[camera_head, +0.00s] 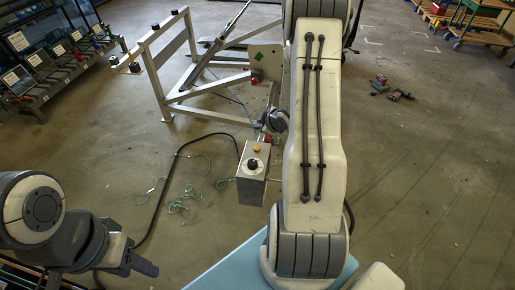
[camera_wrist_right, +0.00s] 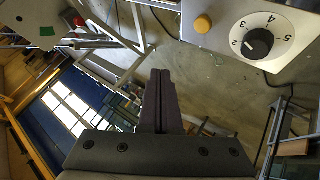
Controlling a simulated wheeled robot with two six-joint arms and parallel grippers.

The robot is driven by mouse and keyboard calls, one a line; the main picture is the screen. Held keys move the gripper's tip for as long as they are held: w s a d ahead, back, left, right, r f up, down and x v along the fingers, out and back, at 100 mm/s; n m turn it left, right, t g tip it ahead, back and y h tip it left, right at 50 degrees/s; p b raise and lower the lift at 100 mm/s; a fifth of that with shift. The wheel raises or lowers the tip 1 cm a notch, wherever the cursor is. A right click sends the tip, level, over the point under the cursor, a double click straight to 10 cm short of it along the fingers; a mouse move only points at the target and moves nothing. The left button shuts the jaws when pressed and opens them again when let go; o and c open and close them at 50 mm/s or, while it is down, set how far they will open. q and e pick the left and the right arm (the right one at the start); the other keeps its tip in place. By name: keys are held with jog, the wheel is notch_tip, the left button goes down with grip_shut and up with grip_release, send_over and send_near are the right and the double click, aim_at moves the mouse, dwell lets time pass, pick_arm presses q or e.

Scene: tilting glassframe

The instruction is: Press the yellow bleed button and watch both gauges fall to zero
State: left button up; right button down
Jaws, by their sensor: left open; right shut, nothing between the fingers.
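The yellow bleed button (camera_wrist_right: 203,24) is a round knob on a pale control box (camera_wrist_right: 230,15) in the right wrist view, beside a black rotary dial (camera_wrist_right: 258,42) with numbers around it. In the head view the box (camera_head: 250,188) stands left of my right arm, with the yellow button (camera_head: 260,149) near its top. My right gripper (camera_wrist_right: 160,75) is shut and empty; in the wrist picture its fingertips lie below and left of the button, apart from it. My left gripper (camera_head: 143,266) is low at the left, open, partly hidden. I cannot make out either gauge.
A pale tilting frame (camera_head: 207,88) stands behind the box. A black cable (camera_head: 166,185) and tangled green cords (camera_head: 185,200) lie on the floor. A rack (camera_head: 45,75) is at the far left, carts (camera_head: 485,20) at the back right. The right floor is mostly clear.

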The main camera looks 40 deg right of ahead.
aim_at(259, 149)
notch_tip(259, 149, down, 8)
jog(key=b, duration=0.7)
jog(key=shift+f, duration=0.2)
dwell(1.5)
jog(key=shift+f+b, duration=0.35)
jog(key=shift+f, duration=0.05)
jog(key=shift+f+b, duration=0.35)
jog(key=shift+f, duration=0.05)
dwell(0.4)
dwell(0.4)
jog(key=shift+r+p, duration=0.7)
jog(key=shift+r, duration=0.1)
notch_tip(259, 149, up, 5)
jog(key=p, duration=0.4)
